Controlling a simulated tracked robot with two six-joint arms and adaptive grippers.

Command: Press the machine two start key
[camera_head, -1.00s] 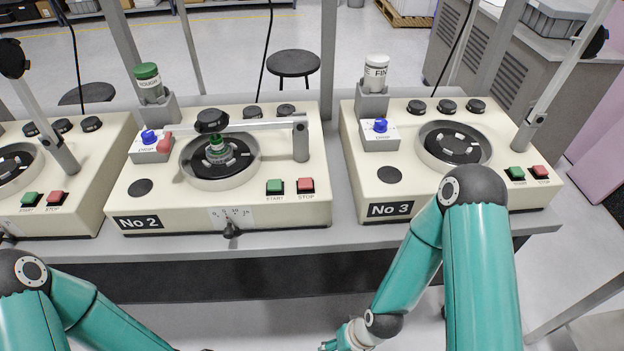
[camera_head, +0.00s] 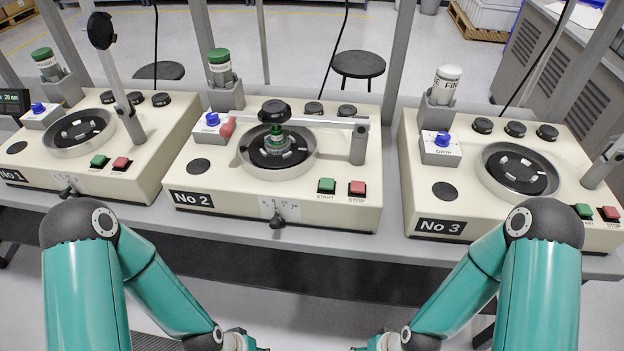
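Machine No 2 (camera_head: 225,172) stands on the bench in the middle of the camera_head view. Its green START key (camera_head: 326,186) is on the front right of its top, left of the red STOP key (camera_head: 357,188). Nothing covers the START key. Its swing arm (camera_head: 315,121) lies across the round bowl (camera_head: 297,165), with a black knob above a green-topped piece on the plate. My two arms come in low in front of the bench, and their wrists reach the bottom edge. Both grippers are out of the picture, below the machines.
Machine No 1 (camera_head: 40,172) stands at left with its swing arm raised. Machine No 3 (camera_head: 430,205) stands at right, with its own green and red keys. Green-lidded and white-lidded jars stand in holders behind. The space above machine No 2's keys is clear.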

